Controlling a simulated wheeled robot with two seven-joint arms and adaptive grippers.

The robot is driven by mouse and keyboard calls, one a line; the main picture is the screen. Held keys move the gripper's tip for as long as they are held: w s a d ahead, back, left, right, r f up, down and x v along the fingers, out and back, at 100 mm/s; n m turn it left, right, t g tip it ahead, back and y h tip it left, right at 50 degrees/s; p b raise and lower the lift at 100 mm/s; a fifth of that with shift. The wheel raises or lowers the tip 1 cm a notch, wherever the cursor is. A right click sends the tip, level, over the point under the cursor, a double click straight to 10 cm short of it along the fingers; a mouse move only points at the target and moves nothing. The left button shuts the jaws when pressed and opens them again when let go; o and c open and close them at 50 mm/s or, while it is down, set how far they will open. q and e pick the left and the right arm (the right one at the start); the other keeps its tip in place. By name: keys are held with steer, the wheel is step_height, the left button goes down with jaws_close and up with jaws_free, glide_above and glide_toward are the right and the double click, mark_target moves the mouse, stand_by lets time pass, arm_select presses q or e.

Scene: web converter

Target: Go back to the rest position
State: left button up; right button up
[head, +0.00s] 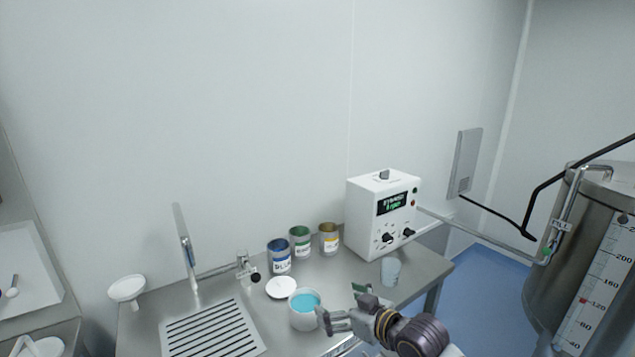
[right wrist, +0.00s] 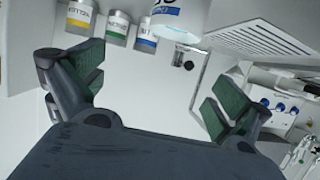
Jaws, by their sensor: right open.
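My right gripper (head: 342,306) is at the front edge of the steel counter in the head view, just right of a white tub with blue liquid (head: 304,312). Whether it touches the tub cannot be told. In the right wrist view its two fingers stand wide apart (right wrist: 153,82), with nothing between them. The bottom of a white container (right wrist: 181,18) shows beyond them at the top of that view. My left gripper is not in view.
On the steel counter (head: 340,275) stand blue (head: 279,258), green (head: 300,243) and yellow (head: 328,239) labelled cans, a white lid (head: 281,288), a clear cup (head: 390,270) and a white control box (head: 382,215). A faucet (head: 243,266) and drain grate (head: 212,328) are left. A steel tank (head: 590,260) stands right.

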steer(key=s+d+f+m+g+h, duration=0.35)
steer(key=s+d+f, duration=0.6)
steer(key=s, duration=0.35)
steer(key=s+d+f+m+g+h, duration=0.2)
steer(key=s+d+f+g+h, duration=0.25)
steer(key=s+d+f, duration=0.5)
steer(key=s+a+f, duration=0.1)
steer(key=s+f, duration=0.2)
steer(key=f, duration=1.4)
steer(key=s+a+f, duration=0.1)
steer(key=s+f, duration=0.1)
steer(key=f, duration=1.4)
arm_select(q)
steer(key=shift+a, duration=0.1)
arm_select(e)
steer(key=s+d+f+g, duration=0.1)
steer(key=s+d+f, duration=0.1)
steer(key=s+f, duration=0.7)
steer(key=s+d+f, duration=0.3)
steer(key=s+f, duration=0.7)
steer(key=s, duration=0.3)
steer(key=shift+f+g+h, duration=0.3)
steer(key=shift+g+h, duration=0.1)
